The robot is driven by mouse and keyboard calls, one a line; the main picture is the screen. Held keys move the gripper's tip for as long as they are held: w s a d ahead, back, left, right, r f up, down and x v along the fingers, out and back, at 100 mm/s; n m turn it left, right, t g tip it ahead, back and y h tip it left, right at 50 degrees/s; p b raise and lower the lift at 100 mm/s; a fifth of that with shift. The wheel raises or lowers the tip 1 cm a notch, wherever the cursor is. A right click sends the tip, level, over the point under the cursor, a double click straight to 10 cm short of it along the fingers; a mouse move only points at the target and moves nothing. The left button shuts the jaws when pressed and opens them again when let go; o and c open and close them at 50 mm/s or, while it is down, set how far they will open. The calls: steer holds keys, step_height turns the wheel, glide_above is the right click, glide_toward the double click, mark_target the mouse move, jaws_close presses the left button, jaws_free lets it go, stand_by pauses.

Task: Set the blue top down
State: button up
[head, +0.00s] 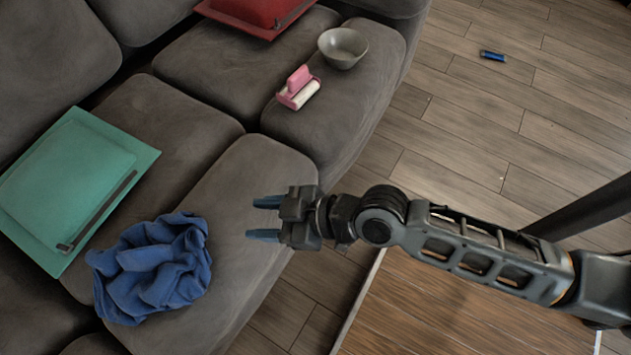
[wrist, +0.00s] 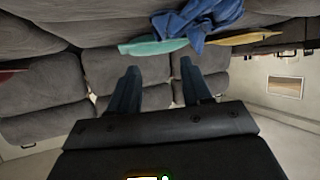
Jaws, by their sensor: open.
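The blue top (head: 155,268) lies crumpled on the grey sofa seat, at the lower left of the head view. It also shows at the top of the wrist view (wrist: 200,22), partly cut off by the frame edge. My gripper (head: 264,219) is open and empty, at the front edge of the sofa, to the right of the blue top and apart from it. Its two fingers (wrist: 160,90) point toward the sofa in the wrist view, with nothing between them.
A green cushion (head: 68,185) lies beside the top on the grey sofa (head: 190,120). A pink-handled roller (head: 299,88), a grey bowl (head: 342,47) and a red cushion (head: 262,12) are farther along. A blue battery-like object (head: 493,55) lies on the open wooden floor.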

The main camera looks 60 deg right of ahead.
steer(key=s+d+r+m+t+h, duration=0.1)
steer(key=s+d+r+m+h, duration=0.1)
steer(key=s+r, duration=0.5)
steer(key=s+d+r+m+t+h, duration=0.2)
steer(key=s+r, duration=0.6)
steer(key=s, duration=0.4)
steer(key=shift+d+h, duration=0.3)
steer(key=shift+d, duration=0.6)
